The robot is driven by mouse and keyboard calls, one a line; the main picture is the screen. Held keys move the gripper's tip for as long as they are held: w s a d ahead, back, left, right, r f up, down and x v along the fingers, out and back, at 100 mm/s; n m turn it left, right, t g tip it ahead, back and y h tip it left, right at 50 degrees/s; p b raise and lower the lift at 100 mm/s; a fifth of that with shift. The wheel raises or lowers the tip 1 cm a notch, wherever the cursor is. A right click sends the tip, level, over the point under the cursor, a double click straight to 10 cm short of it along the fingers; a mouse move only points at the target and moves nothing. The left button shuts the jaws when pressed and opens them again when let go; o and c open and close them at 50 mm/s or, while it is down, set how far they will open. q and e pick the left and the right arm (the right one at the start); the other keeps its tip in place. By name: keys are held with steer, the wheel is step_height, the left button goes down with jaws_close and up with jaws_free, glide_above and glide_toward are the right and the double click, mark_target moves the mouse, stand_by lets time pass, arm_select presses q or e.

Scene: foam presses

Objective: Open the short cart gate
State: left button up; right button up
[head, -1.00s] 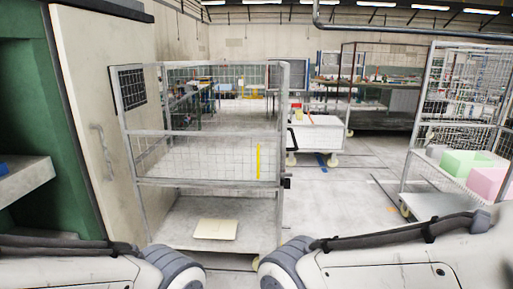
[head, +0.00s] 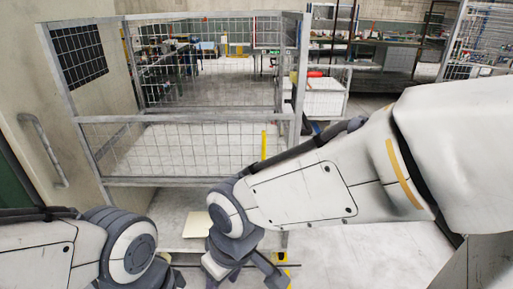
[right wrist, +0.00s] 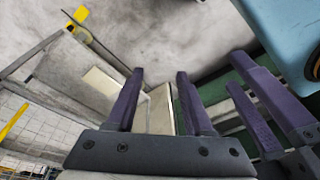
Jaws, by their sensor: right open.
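The short cart gate (head: 190,148) is the low wire-mesh panel across the near side of the grey cage cart. It stands upright in line with the cart frame, with a yellow strip (head: 264,145) near its right end. In the right wrist view the strip (right wrist: 14,121) and mesh show at the left edge. My right gripper (head: 244,276) hangs low in front of the cart's right corner, below the gate and apart from it. Its fingers (right wrist: 160,76) are open and empty. My left wrist is at lower left; dark fingers of my left gripper (right wrist: 258,110) appear in the right wrist view, their opening unclear.
A pale flat board (head: 195,224) lies on the cart's lower deck. A beige wall panel with a handle (head: 42,150) stands close at the left. A white trolley (head: 322,97) and a mesh cart (head: 485,38) stand behind. Floor at right is clear.

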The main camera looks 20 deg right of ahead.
steer(key=w+f+m+t+b, duration=0.1)
steer(key=w+f+t+b, duration=0.1)
steer(key=w, duration=0.5)
steer(key=w+f+m+t+b, duration=0.1)
steer(key=w+f+t+b, duration=0.15)
steer(key=w, duration=0.55)
steer(key=m+t+h+b, duration=0.3)
steer(key=m+t+b, duration=0.2)
steer(key=t+b, duration=0.5)
glide_toward(265, 150)
steer(key=w+f+t+p, duration=0.1)
steer(key=f+t+p, duration=0.1)
steer(key=w, duration=0.3)
steer(key=w+p, duration=0.1)
steer(key=w, duration=0.2)
steer(key=w+p, duration=0.1)
steer(key=w, duration=0.2)
steer(key=shift+w+d+r, duration=0.15)
steer(key=shift+w+d, duration=0.15)
steer(key=shift+w, duration=0.05)
jaws_close()
